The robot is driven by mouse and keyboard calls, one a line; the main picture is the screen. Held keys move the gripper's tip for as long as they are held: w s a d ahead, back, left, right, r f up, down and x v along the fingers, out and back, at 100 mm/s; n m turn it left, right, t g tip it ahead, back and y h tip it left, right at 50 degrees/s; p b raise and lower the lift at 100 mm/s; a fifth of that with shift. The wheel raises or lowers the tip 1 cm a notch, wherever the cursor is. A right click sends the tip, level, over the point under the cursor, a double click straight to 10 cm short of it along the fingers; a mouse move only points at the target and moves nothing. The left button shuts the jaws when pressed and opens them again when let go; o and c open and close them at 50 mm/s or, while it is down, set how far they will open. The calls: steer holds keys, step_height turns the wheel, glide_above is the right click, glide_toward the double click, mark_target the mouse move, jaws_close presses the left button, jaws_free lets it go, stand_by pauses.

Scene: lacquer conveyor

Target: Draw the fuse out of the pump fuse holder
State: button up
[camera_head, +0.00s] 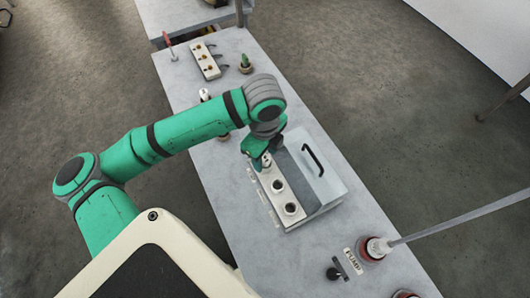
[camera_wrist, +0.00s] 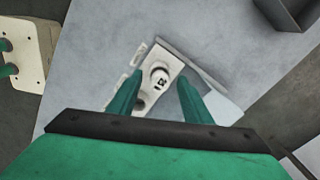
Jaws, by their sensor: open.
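A grey box with a white strip (camera_head: 280,190) along its left side stands on the bench. Round sockets (camera_head: 290,208) sit in a row on the strip. At the far end of the row a white round fuse cap (camera_head: 266,160) stands up. It also shows in the wrist view (camera_wrist: 160,77), with small dark marks near it. My gripper (camera_head: 258,153) is over that far end. In the wrist view its two green fingers (camera_wrist: 161,80) are open, one on each side of the cap. Whether they touch it I cannot tell.
A lid with a black handle (camera_head: 313,159) adjoins the strip on the right. A red-based post (camera_head: 376,248) and labelled plate (camera_head: 352,261) are in front.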

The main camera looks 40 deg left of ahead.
mark_target(265, 158)
steer(key=shift+c, duration=0.7)
jaws_close()
steer(key=shift+r, duration=2.95)
steer(key=shift+r, duration=0.1)
steer(key=shift+w+r, duration=0.1)
steer(key=shift+r, duration=1.3)
